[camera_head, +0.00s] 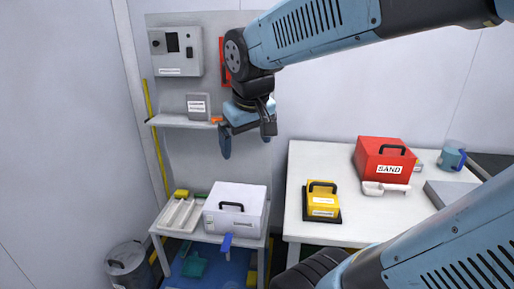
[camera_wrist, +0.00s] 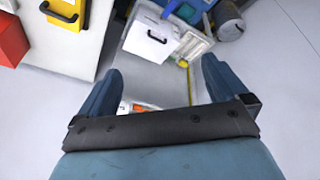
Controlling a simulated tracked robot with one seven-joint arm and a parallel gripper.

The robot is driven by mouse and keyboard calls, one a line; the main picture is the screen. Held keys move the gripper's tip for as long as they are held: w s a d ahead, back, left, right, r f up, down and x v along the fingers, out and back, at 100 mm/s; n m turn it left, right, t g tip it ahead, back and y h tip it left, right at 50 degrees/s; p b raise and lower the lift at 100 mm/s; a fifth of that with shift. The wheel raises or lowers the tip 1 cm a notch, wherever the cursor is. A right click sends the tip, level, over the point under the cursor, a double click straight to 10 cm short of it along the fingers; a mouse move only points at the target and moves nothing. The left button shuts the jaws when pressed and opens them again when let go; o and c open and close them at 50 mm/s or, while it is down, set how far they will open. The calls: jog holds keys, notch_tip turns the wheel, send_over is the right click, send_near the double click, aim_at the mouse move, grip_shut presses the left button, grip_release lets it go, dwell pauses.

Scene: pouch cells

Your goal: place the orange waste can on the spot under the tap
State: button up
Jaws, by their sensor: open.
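My gripper (camera_head: 246,138) is open and empty, hanging in front of the back panel beside the right end of a small wall shelf. Its two blue fingers stand wide apart in the wrist view (camera_wrist: 160,68). A small orange item (camera_head: 217,119) shows at the shelf's right end, partly hidden by the gripper. An orange patch also shows in the wrist view (camera_wrist: 125,107), close to the left finger. I cannot tell whether either is the orange waste can. I cannot make out a tap or the spot under it.
The wall shelf (camera_head: 170,121) carries a grey labelled box (camera_head: 198,106). Below, a white lidded box (camera_head: 235,208) stands on a low table. A grey lidded bin (camera_head: 128,266) is on the floor. The right table (camera_head: 330,165) holds a red SAND box (camera_head: 383,158) and a yellow case (camera_head: 321,201).

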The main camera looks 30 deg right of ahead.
jog(key=shift+m+t+y, duration=0.5)
jog(key=shift+t, duration=0.3)
jog(key=shift+s+a+r, duration=0.1)
jog(key=shift+s+r, duration=0.1)
jog(key=shift+s, duration=1.25)
jog(key=shift+s+a+r, duration=0.1)
jog(key=shift+s+r, duration=0.05)
jog(key=shift+s, duration=1.25)
